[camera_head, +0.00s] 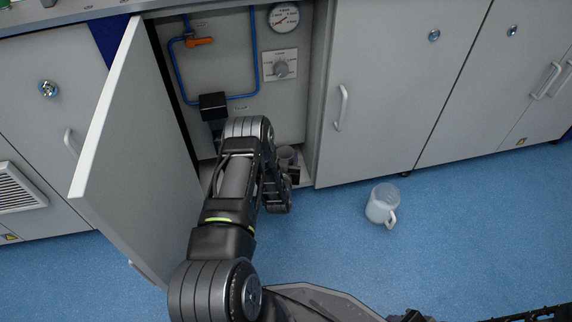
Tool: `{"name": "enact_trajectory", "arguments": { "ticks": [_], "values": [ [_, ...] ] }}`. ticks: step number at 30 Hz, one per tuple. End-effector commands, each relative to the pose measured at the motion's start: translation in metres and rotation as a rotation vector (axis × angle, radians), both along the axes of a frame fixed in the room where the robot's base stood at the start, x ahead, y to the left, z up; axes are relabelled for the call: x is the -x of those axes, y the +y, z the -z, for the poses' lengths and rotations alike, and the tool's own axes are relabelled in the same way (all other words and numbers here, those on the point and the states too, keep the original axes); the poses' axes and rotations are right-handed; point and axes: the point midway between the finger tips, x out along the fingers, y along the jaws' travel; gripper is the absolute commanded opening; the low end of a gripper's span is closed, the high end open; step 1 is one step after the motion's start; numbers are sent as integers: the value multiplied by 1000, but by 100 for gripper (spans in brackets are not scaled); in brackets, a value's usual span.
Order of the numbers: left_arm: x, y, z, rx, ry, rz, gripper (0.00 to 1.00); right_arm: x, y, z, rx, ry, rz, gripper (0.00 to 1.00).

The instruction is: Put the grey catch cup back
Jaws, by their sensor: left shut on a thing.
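The grey catch cup (287,153) is at the floor of the open cupboard, near its right side. Only its upper part shows; my arm and gripper hide the rest. My left gripper (279,190) reaches down at the cupboard's front edge and is shut on the cup. I cannot tell whether the cup's base touches the cupboard floor. My right gripper cannot be made out; only dark parts of me show along the bottom right edge.
The cupboard door (135,150) stands open on the left, close to my left arm. A whitish jug (380,207) stands on the blue floor (470,230).

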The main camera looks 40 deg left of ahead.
Motion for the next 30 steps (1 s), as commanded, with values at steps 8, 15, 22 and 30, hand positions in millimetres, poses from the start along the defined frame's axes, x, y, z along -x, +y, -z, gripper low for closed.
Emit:
{"name": "enact_trajectory", "arguments": {
  "ticks": [8,15,22,30],
  "values": [
    [0,0,37,-1,-1,0,8,-4,-1,23,-4,-2,3,36],
    [0,0,36,-1,-1,0,8,-4,-1,21,-4,-2,3,36],
    [0,0,38,0,0,0,60,-4,-1,21,-4,-2,3,36],
    [0,0,38,0,0,0,72,-4,-1,21,-4,-2,3,36]
  ]
}}
